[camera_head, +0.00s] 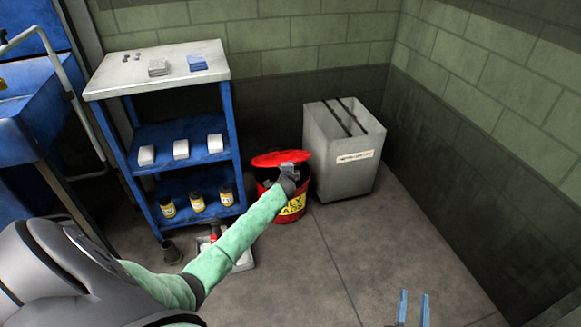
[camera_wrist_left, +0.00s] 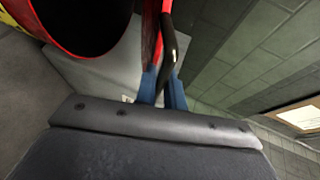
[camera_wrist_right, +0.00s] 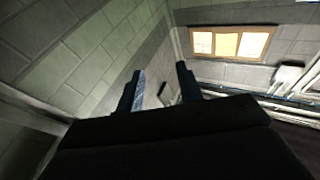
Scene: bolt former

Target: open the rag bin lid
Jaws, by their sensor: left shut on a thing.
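The red rag bin (camera_head: 293,207) with a yellow label stands on the floor. Its red lid (camera_head: 277,158) is raised at a tilt, with the dark opening visible below it. My left gripper (camera_head: 289,170) is at the lid, partly covering the bin. In the left wrist view, the blue fingers (camera_wrist_left: 163,86) are shut on a dark curved lid handle (camera_wrist_left: 168,48) beside the red lid edge (camera_wrist_left: 150,30). The bin's dark inside (camera_wrist_left: 85,20) shows at top left. My right gripper (camera_head: 412,308) is empty, fingers apart, far from the bin; they show apart in its wrist view (camera_wrist_right: 162,84) too.
A grey slotted waste box (camera_head: 340,165) stands close right of the bin. A blue shelf cart (camera_head: 228,135) with white boxes and yellow jars stands to the left. A low tray (camera_head: 243,263) lies under my left arm. The floor at right is clear.

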